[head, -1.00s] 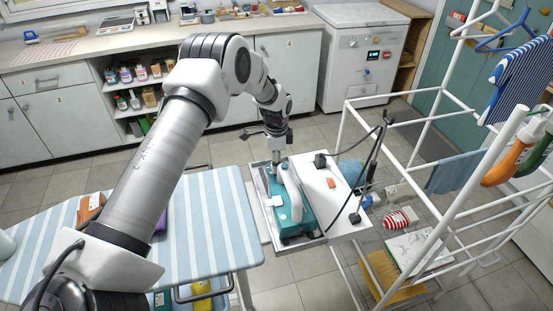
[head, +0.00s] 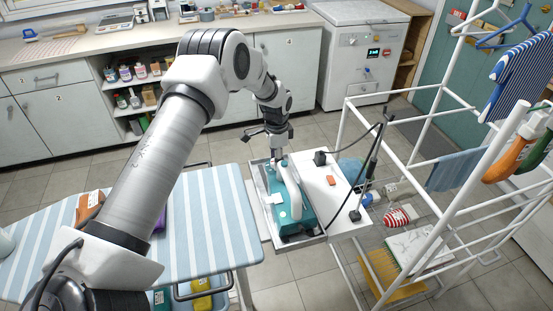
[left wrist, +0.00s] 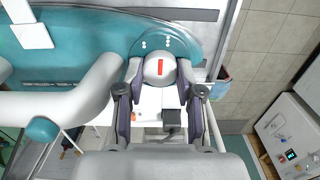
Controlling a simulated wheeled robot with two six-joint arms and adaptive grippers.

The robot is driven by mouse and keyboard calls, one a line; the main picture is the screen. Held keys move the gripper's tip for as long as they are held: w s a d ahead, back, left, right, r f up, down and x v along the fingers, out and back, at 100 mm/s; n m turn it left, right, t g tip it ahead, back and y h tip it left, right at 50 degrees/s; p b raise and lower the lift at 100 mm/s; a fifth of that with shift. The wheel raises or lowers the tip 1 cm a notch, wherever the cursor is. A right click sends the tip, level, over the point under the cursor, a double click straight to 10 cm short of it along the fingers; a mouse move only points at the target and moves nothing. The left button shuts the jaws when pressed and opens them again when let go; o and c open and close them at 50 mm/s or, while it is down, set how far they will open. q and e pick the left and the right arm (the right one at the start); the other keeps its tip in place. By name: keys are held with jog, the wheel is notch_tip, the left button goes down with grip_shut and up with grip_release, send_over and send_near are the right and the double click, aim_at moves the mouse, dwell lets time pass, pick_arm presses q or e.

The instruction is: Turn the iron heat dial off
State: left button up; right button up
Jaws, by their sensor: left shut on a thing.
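The teal and white iron (head: 305,220) lies in the tray of the white iron stand (head: 335,205), right of the striped ironing board. In the left wrist view its teal body (left wrist: 85,60) and white handle (left wrist: 60,102) fill the left side. The round white heat dial (left wrist: 159,70) has a red line that points straight up and down in that view. My left gripper (left wrist: 160,80) has one finger on each side of the dial and is shut on it. In the head view my left gripper (head: 278,152) is at the iron's far end. My right gripper is not seen.
A striped ironing board (head: 215,225) is to the left. A white drying rack (head: 440,190) with hanging cloths stands close on the right. A black cord (head: 375,160) rises beside the stand. Grey floor lies open before the cabinets (head: 60,110).

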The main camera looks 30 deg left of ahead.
pick_arm(q)
jog(key=n, duration=1.3)
jog(key=shift+n, duration=0.3)
jog(key=n, duration=0.3)
jog(key=shift+n, duration=0.3)
jog(key=n+p, duration=0.1)
jog(key=n, duration=0.2)
jog(key=shift+s+n, duration=0.1)
jog(key=shift+n, duration=0.2)
jog(key=n+p, duration=0.1)
jog(key=n, duration=0.5)
jog(key=shift+f, duration=0.1)
jog(key=shift+n, duration=0.4)
